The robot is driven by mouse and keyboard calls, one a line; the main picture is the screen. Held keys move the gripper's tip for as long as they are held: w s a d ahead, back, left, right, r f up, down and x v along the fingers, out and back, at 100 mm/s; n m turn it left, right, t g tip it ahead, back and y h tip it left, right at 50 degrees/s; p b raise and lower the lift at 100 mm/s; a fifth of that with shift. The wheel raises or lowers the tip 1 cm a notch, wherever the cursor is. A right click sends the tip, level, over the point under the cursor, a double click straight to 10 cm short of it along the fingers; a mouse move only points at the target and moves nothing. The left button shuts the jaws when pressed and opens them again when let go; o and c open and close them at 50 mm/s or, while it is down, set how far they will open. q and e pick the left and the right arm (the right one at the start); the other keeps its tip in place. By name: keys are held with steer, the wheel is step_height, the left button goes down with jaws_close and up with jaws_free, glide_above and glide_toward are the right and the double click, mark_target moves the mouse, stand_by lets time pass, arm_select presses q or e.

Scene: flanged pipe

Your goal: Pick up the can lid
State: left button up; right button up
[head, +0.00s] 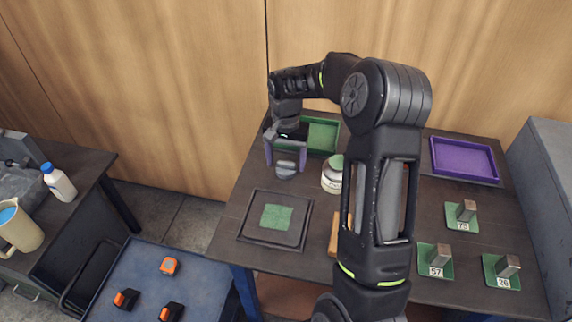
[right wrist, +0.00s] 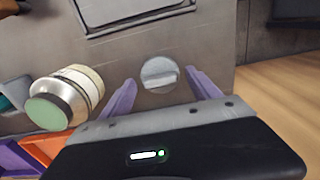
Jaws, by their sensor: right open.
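The can lid (head: 286,174) is a small grey disc with a raised bar across its top. It lies flat on the dark table and also shows in the right wrist view (right wrist: 160,73). My right gripper (head: 286,166) is open and empty, with its two purple fingers spread to either side of the lid. In the right wrist view its fingertips (right wrist: 160,80) point toward the lid; I cannot tell the height left between them. A pale can (head: 332,178) with a green top stands to the right of the lid, also seen in the right wrist view (right wrist: 66,97). My left gripper is out of view.
A green tray (head: 325,150) lies behind the gripper and a purple tray (head: 463,176) at the back right. A dark frame with a green square (head: 277,217) lies in front. Numbered green plates with metal blocks (head: 440,256) stand at right. My right arm hides the table's middle.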

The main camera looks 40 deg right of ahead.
steer(key=shift+c, duration=0.2)
stand_by(0.4)
steer(key=c, duration=1.4)
